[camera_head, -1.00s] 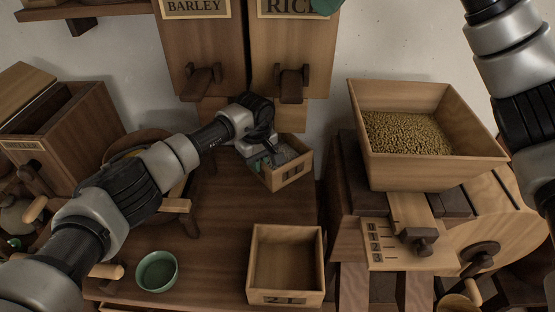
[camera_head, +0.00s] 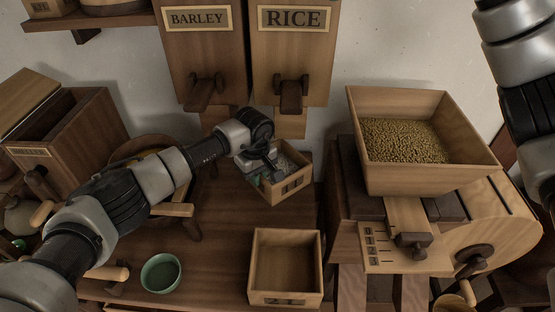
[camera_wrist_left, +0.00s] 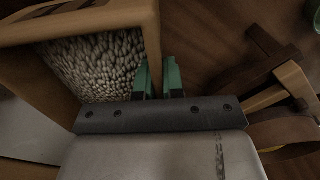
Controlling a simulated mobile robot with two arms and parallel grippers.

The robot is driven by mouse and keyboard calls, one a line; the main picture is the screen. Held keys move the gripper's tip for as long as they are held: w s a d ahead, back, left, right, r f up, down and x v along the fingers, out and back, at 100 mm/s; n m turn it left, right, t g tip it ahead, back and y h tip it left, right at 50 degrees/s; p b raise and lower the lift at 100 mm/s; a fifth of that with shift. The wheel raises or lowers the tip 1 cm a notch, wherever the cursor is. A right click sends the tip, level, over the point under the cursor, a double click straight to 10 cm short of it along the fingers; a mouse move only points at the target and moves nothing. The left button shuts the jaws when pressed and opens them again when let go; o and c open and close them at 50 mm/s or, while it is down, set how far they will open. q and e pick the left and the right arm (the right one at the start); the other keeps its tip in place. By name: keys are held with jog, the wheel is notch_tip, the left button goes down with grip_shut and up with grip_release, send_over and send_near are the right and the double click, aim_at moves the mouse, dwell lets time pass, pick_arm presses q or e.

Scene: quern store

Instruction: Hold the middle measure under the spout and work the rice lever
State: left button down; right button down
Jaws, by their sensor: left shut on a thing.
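My left gripper (camera_head: 268,170) is shut on the wall of a small wooden measure (camera_head: 284,191) with dark marks on its front. It holds the measure upright below and slightly in front of the rice spout (camera_head: 290,127). Pale grains lie in the measure, and they fill much of its inside in the left wrist view (camera_wrist_left: 95,65). The rice bin (camera_head: 291,55) carries a RICE label, with a dark wooden rice lever (camera_head: 291,97) low on its front. My right arm shows at the upper right, but its gripper is out of frame.
A second, empty wooden measure (camera_head: 286,299) stands at the front of the table. A green bowl (camera_head: 160,273) is to its left. The barley bin (camera_head: 197,50) is beside the rice bin. A wooden hopper of brown-green grain (camera_head: 425,180) stands on the right.

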pick_arm(q)
jog(key=s+p, duration=0.5)
jog(key=s, duration=0.5)
jog(key=shift+p, duration=0.3)
dwell(0.5)
